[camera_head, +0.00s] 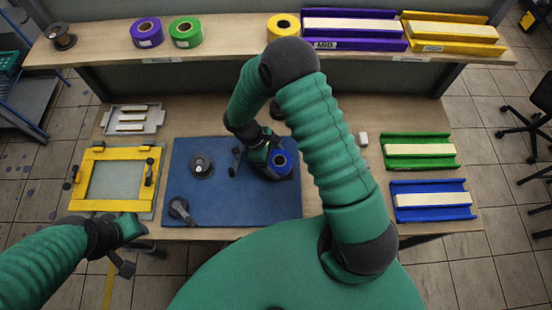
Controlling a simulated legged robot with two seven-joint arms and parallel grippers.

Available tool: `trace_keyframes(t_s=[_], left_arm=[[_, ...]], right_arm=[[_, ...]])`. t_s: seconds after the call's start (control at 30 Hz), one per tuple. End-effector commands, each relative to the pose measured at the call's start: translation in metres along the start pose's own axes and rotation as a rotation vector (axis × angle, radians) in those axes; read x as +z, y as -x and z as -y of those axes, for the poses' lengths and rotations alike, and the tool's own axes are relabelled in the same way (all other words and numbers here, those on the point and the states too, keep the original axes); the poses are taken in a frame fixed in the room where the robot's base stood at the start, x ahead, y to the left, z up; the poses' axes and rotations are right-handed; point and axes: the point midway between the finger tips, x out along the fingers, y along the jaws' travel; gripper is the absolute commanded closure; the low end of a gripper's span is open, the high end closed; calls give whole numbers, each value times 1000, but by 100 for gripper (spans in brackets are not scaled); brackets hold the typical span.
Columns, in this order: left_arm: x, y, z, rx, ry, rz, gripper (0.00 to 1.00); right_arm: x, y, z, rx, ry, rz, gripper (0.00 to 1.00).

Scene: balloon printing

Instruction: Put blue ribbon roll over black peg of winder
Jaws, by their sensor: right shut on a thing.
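The blue ribbon roll (283,162) is at the right part of the winder's blue board (232,205). My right gripper (267,156) is shut on the roll's left side. The roll lies roughly flat, close over the board. I cannot tell whether it is around the black peg or above it, as the peg does not show clearly. A dark spool (201,165) and a dark crank-like part (181,209) are on the board's left half. My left gripper (128,232) is at the table's front edge, below the yellow frame, away from the roll; its jaw state is unclear.
A yellow frame (91,154) and a grey tray (133,118) are left of the board. Green (418,137) and blue (400,201) holders are on the right. The back shelf carries purple (147,32), green (186,32) and yellow (283,25) rolls.

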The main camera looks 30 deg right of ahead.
Motion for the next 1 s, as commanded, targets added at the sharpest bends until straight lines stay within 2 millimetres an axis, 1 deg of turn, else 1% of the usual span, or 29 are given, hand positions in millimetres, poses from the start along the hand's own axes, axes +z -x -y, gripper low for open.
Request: trace_keyframes(t_s=[0.03,0.13,0.47,0.5,0.63,0.67,0.9,0.97,1.0], left_arm=[[1,-5,0,0,0,0,64],[2,-7,0,0,0,0,64],[2,-7,0,0,-1,0,64],[2,-7,0,0,-1,0,64],[2,-7,0,0,0,0,64],[2,-7,0,0,0,0,64],[2,-8,0,0,0,0,64],[2,-9,0,0,0,0,64],[2,-10,0,0,0,0,64]], right_arm=[[-4,-4,0,1,0,-4,92],[-5,-8,0,2,0,-7,92],[-6,-8,0,3,0,-5,92],[-6,-8,0,3,0,-5,19],[-6,-8,0,3,0,-5,2],[-6,-8,0,3,0,-5,0],[-6,-7,0,4,-1,-5,0],[-6,-3,-1,5,-1,-5,0],[-6,2,-1,7,-2,-6,0]])
